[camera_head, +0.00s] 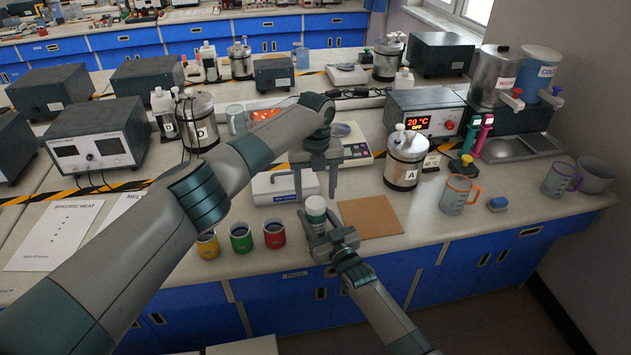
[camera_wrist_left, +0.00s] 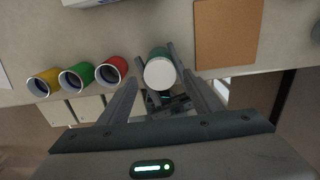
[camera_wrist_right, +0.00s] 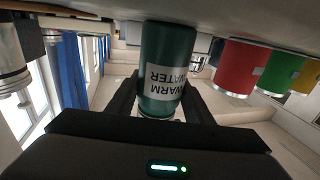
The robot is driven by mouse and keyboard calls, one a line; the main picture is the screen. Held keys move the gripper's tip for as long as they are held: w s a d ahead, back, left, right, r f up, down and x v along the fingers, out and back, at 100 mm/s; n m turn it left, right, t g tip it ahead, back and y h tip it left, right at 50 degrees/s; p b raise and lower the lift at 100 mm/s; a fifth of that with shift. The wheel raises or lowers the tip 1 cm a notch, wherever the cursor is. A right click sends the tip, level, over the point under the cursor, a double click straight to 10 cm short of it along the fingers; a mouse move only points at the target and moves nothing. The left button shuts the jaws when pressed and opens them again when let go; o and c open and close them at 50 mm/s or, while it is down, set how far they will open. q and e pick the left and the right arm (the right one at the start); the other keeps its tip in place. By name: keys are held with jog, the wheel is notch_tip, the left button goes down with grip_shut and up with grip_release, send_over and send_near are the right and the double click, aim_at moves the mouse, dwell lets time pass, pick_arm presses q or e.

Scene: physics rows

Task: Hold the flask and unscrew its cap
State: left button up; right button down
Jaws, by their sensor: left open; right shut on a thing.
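The flask (camera_wrist_right: 165,70) is dark green with a white label reading "WARM WATER". It stands upright near the counter's front edge. Its pale cap (camera_head: 316,205) is on top, and the cap shows as a white disc in the left wrist view (camera_wrist_left: 160,73). My right gripper (camera_head: 333,243) is shut around the flask's body from the front. My left gripper (camera_head: 316,190) points down above the flask, its open fingers on either side of the cap. In the left wrist view the left fingers (camera_wrist_left: 160,85) are apart; I cannot tell whether they touch the cap.
Yellow (camera_head: 208,245), green (camera_head: 241,237) and red (camera_head: 274,233) cups stand left of the flask. A brown board (camera_head: 369,217) lies to its right. A white scale (camera_head: 285,186) is behind. Calorimeter A (camera_head: 405,162) and an orange-handled beaker (camera_head: 459,195) stand further right.

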pick_arm(q)
jog(key=shift+f, duration=1.4)
